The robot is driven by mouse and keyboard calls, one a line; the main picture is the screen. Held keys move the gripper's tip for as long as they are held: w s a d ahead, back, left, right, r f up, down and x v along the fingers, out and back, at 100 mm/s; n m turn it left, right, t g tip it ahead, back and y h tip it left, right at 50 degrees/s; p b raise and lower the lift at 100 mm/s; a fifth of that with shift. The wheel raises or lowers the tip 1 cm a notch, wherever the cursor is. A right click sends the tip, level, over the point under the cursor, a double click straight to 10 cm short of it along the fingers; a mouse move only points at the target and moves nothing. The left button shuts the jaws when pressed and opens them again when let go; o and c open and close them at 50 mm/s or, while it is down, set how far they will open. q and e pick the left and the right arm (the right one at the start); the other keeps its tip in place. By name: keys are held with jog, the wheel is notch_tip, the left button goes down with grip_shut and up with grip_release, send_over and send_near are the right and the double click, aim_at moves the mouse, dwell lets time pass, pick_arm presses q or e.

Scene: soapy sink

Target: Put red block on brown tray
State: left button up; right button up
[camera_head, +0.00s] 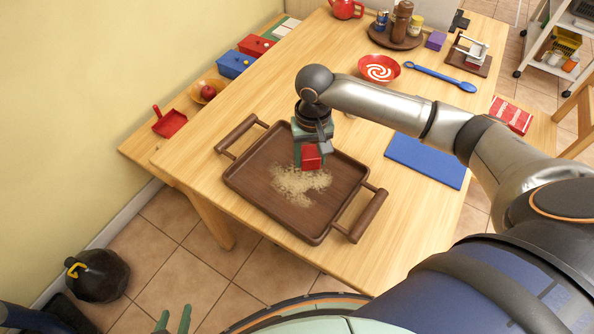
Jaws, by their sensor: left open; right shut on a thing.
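The red block (311,157) is in the grasp of my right gripper (309,155), which points down over the brown tray (245,170). The block is above the tray's middle; I cannot tell whether it touches the surface below. The tray is dark wood with a handle at its left and right ends. A patch of tan crumbs (300,184) lies in it, just below the block. My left gripper (172,320) shows only its green fingertips at the bottom edge; they are apart and empty, far from the tray.
A blue mat (428,160) lies right of the tray. A red bowl with a white swirl (379,69) and a blue spoon (440,76) lie behind. A lower bench at left holds a red dustpan (169,121) and a bowl with an apple (208,91).

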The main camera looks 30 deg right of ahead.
aim_at(297, 180)
jog(key=f, duration=0.1)
jog(key=w+a+f, duration=0.1)
jog(key=a+f, duration=0.1)
jog(key=shift+w+a+f, duration=0.1)
jog(key=shift+w+f, duration=0.05)
jog(key=shift+w, duration=0.2)
notch_tip(297, 180, down, 4)
jog(key=shift+a+r+b, duration=0.1)
jog(key=shift+r+b, duration=0.1)
jog(key=shift+b, duration=0.2)
jog(key=o, duration=1.3)
jog(key=shift+f, duration=0.1)
jog(key=shift+o, duration=0.2)
notch_tip(297, 180, up, 12)
jog(key=p, duration=0.1)
jog(key=shift+r, duration=0.2)
